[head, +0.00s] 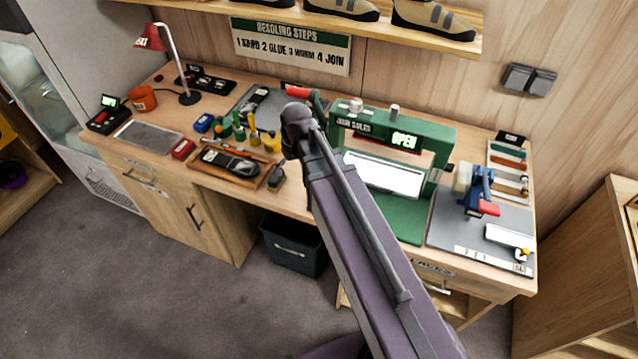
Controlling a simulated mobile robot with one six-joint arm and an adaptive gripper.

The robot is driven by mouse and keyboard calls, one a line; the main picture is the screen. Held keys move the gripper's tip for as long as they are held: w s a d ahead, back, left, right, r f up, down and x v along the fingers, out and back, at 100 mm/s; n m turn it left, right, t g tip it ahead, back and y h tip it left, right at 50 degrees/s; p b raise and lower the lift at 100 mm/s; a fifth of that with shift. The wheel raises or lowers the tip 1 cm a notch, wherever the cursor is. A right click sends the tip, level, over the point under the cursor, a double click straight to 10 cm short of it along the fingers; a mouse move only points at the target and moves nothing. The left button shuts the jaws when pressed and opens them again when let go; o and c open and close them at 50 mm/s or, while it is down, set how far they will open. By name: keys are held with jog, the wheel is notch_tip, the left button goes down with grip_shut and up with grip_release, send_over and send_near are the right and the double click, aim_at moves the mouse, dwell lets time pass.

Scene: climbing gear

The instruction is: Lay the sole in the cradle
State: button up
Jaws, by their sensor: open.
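A dark, sole-shaped piece (230,162) lies in a shallow wooden tray (199,170) on the bench, left of my arm. I cannot tell for certain that it is the sole. The green press (447,140) marked "JOIN SOLES" stands right of my arm, with a lit "OPEN" sign. A bright white panel (383,173) shows inside its frame. No cradle can be told apart for certain; my arm covers the press's left side. My gripper (277,180) hangs below the wrist by the tray's right end, apart from the dark piece. Its jaws are open; the fingers are small and partly hidden.
Small bottles and tools (254,136) stand behind the tray. A red lamp (150,38) and an orange pot (141,98) are at the left. A blue clamp-like tool (478,187) stands on a grey mat (450,228) at the right. A dark bin (291,247) sits under the bench.

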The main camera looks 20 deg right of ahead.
jog(key=s+d+m+g+h, duration=0.1)
jog(key=s+d+m, duration=0.2)
jog(key=s+d, duration=0.2)
jog(key=s, duration=0.3)
jog(key=shift+s+d+m, duration=0.2)
jog(key=shift+d+m, duration=0.1)
jog(key=shift+d, duration=0.05)
dwell(0.5)
